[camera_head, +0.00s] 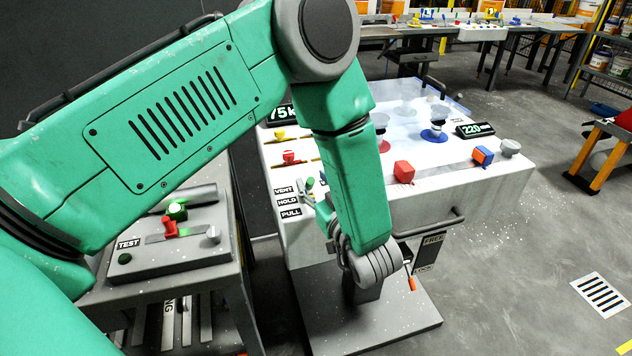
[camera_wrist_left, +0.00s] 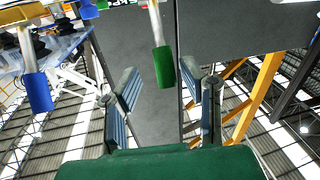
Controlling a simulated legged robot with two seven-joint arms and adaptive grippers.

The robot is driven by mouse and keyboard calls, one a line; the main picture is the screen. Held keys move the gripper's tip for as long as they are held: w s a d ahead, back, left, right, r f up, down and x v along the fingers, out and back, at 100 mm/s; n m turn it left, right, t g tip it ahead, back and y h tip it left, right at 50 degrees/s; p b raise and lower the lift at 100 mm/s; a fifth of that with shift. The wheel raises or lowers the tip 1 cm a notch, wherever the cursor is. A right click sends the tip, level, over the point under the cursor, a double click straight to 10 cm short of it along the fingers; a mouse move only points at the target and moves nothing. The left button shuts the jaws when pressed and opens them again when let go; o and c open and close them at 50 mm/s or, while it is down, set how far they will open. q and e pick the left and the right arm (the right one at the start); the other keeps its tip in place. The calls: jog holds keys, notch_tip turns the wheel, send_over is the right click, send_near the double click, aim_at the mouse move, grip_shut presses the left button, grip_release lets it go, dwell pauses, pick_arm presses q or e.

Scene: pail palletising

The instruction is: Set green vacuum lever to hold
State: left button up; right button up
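The green vacuum lever (camera_head: 310,183) stands at the left front of the white console, beside the VENT (camera_head: 283,190), HOLD (camera_head: 288,201) and PULL (camera_head: 291,212) labels. It appears roughly level with VENT, but its exact setting is hard to tell. My left gripper (camera_head: 322,208) is close to it, partly hidden by my green forearm. In the left wrist view, the green handle (camera_wrist_left: 163,66) on its pale rod lies between the tips of the open left fingers (camera_wrist_left: 160,88), with gaps visible on both sides. My right gripper is out of view.
A TEST bench (camera_head: 190,262) stands left. A blue handle (camera_wrist_left: 38,92) shows in the wrist view.

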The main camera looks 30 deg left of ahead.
pick_arm(q)
jog(key=shift+a+f, duration=0.15)
jog(key=shift+a, duration=0.5)
jog(key=shift+c, duration=0.8)
jog(key=shift+a, duration=0.2)
grip_shut()
jog(key=shift+f, duration=0.1)
jog(key=shift+d, duration=0.25)
jog(key=shift+a+p, duration=0.1)
jog(key=shift+p, duration=0.4)
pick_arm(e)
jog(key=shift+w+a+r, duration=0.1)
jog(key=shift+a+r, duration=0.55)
pick_arm(q)
jog(key=shift+w+h, duration=0.1)
jog(key=shift+h, duration=0.2)
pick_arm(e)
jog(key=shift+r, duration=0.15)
